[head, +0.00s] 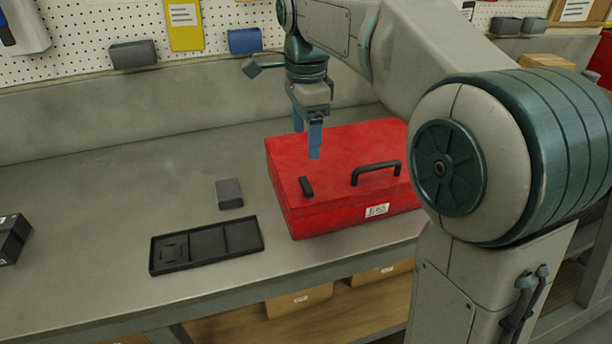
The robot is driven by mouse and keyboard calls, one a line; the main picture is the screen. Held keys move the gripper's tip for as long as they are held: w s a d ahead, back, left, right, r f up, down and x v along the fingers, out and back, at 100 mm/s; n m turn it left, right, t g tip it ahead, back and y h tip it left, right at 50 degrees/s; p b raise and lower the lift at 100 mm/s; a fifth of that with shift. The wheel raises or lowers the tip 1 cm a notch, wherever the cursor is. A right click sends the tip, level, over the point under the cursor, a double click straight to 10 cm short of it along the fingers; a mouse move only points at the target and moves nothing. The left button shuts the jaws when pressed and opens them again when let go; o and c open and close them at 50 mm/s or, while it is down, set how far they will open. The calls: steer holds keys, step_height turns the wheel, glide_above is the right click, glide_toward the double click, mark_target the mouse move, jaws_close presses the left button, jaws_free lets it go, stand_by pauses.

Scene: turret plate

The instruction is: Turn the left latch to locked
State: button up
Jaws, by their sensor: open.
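A red case (325,189) with a black carry handle (376,172) and a small white label (377,211) sits on the grey bench. The left latch (306,187) is a short black bar on the case's top near its front left; the case's right end is hidden behind my arm, so no other latch shows. My gripper (307,149) points down with its blue fingers apart and nothing between them. It is over the back left part of the case, behind the latch and apart from it. I cannot tell how high the fingertips are above the lid.
A black compartment tray (207,246) and a small grey block (229,193) lie left of the case. A dark box (12,238) is at the far left. A pegboard wall (95,40) with bins stands behind. The bench's left rear is clear.

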mark_target(306, 184)
step_height(306, 184, down, 11)
steer(key=shift+f, duration=0.15)
steer(key=c, duration=1)
